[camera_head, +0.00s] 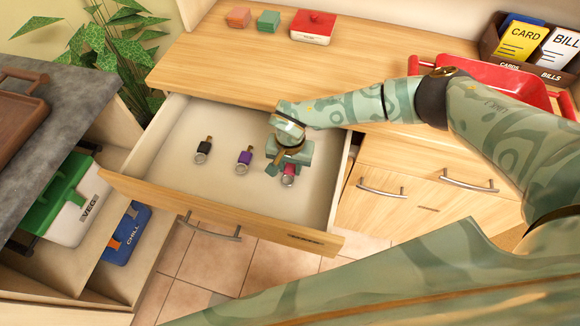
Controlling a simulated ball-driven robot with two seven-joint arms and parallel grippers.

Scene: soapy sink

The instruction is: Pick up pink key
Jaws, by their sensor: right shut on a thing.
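The pink key (289,172) is inside the open drawer (180,113), toward its right side. My right gripper (284,166) is over it and shut on it; the fingers and hand hide part of the key. A purple key (244,160) lies to the left of the gripper in the same drawer. A black key (203,150) lies farther left. My right arm reaches in from the right across the drawer's right side. My left gripper is not in view.
The wooden counter behind holds two small blocks, orange (238,17) and green (268,21), a red-lidded box (312,27) and a red tray (480,76). A card holder (490,42) stands back right. A grey counter (60,90) is at left.

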